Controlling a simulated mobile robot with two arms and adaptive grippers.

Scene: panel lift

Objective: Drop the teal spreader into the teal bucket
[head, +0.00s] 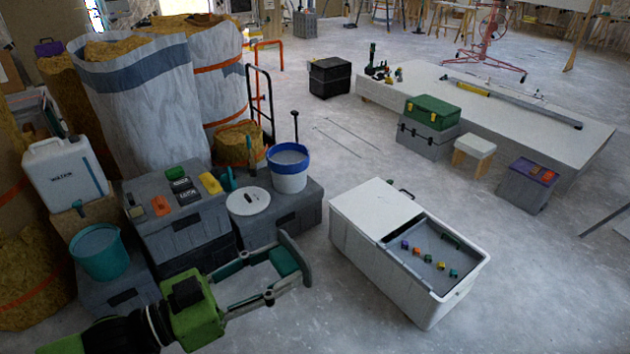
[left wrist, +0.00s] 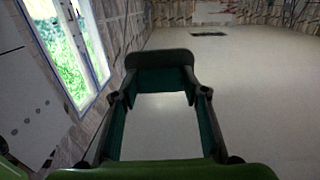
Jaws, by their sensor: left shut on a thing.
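The teal bucket (head: 101,262) stands upright at the lower left on a grey case, its open top facing up. My left gripper (head: 290,262) is in the lower middle, to the right of the bucket and well apart from it. It is shut on the teal spreader (head: 284,261), which shows as a teal block between the fingertips. In the left wrist view the gripper (left wrist: 160,82) frames a teal band below a dark rounded edge; the spreader's full shape is hidden there. My right gripper is not in view.
Grey cases (head: 180,222) with small tools stand between the bucket and the back. A blue-rimmed bucket (head: 289,176) and a white lid (head: 248,201) sit to the right. A white water jug (head: 66,175) stands behind the teal bucket. A white chest (head: 375,215) stands at right.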

